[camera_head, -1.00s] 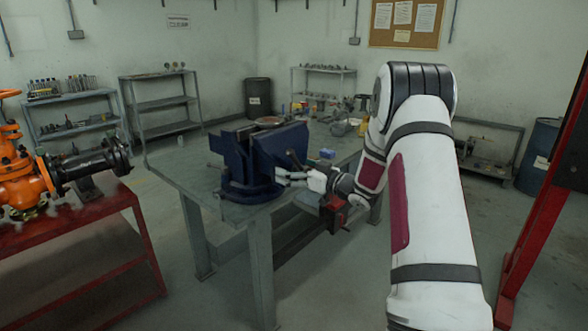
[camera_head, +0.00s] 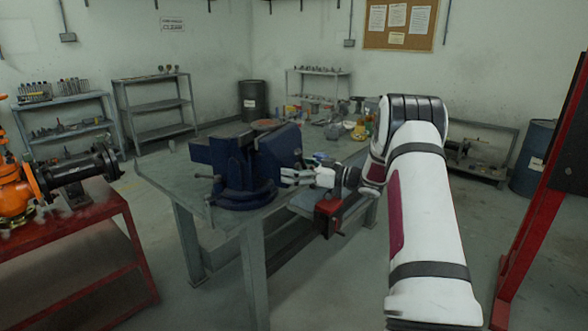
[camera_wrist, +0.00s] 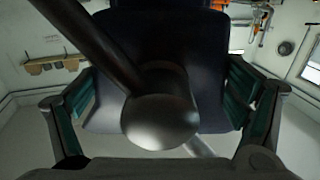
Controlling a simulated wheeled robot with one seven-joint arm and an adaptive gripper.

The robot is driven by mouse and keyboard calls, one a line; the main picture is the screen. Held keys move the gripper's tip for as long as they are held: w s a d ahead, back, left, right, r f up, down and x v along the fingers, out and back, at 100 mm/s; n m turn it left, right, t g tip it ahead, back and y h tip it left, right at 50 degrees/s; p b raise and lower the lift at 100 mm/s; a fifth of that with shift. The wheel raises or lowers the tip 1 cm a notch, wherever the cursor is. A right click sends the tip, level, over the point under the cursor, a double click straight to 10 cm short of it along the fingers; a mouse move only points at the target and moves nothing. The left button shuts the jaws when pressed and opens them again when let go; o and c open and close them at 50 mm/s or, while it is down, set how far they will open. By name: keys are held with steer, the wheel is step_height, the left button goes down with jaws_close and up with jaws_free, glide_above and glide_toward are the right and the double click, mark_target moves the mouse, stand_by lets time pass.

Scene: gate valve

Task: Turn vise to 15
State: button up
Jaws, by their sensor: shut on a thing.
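A blue bench vise (camera_head: 245,165) stands at the near corner of a grey metal workbench. My gripper (camera_head: 285,176) is at the right-hand side of the vise, at its screw end. In the wrist view, the round metal screw head (camera_wrist: 160,118) lies in the middle, with a handle bar (camera_wrist: 95,40) running through it from upper left to lower right. My gripper (camera_wrist: 162,92) has one green-padded finger on each side there and is shut on the vise handle. The exact contact is hard to see. The dark vise body fills the view behind. No number shows on the vise.
The workbench (camera_head: 185,175) holds tools and small parts toward its back right. A red table (camera_head: 75,225) with an orange valve (camera_head: 12,190) stands at left. A red post (camera_head: 535,200) rises at far right. Floor is clear between the red table and workbench.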

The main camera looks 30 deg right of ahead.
steer(key=o, duration=1.4)
steer(key=v, duration=1.2)
